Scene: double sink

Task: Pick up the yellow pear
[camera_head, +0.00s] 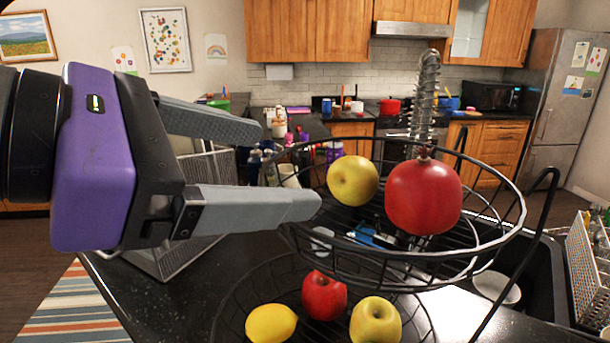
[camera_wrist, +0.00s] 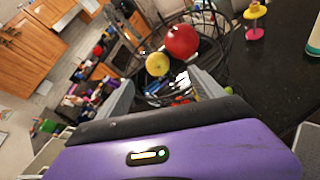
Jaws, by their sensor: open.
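A round yellow fruit (camera_head: 352,181), which looks like the yellow pear, rests in the upper wire basket (camera_head: 400,283), left of a red pomegranate (camera_head: 423,197). My gripper (camera_head: 285,168) is open and empty, left of the upper basket and pointing toward this fruit. The fingers are apart from the fruit. In the wrist view the yellow fruit (camera_wrist: 157,64) shows just beyond and between the two fingertips (camera_wrist: 160,78). A second yellow fruit (camera_head: 375,322) lies in the lower basket; its exact kind is hard to tell.
The lower basket also holds a red apple (camera_head: 324,295) and a lemon (camera_head: 270,323). A dish rack (camera_head: 588,270) is at the right. Open air lies above the yellow fruit.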

